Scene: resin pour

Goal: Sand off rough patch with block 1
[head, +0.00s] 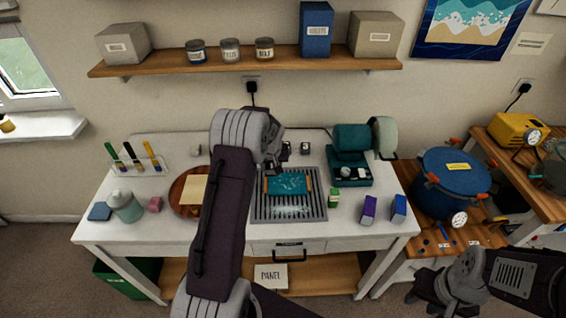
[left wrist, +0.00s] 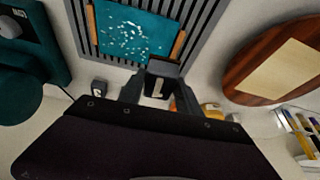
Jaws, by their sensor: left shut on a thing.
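A teal panel (head: 288,184) with orange strips on two sides lies on a grey slatted rack (head: 320,207). It also shows in the left wrist view (left wrist: 115,33), with a patch of white flecks (left wrist: 130,38) on its surface. My left gripper (head: 276,160) is at the back edge of the rack, behind the panel. In the left wrist view its fingers (left wrist: 158,92) are shut on a small dark grey block (left wrist: 166,68) with a pale label, whose mark I cannot read surely. The block is close to the panel's edge; contact is unclear. My right gripper (head: 430,292) is low at the right, away from the table.
Another small block (head: 305,148) stands behind the rack, also in the left wrist view (left wrist: 98,87). A teal machine (head: 352,140) stands right of it. A round wooden board (head: 180,205) is left of the rack. Purple and blue boxes (head: 369,208) stand front right.

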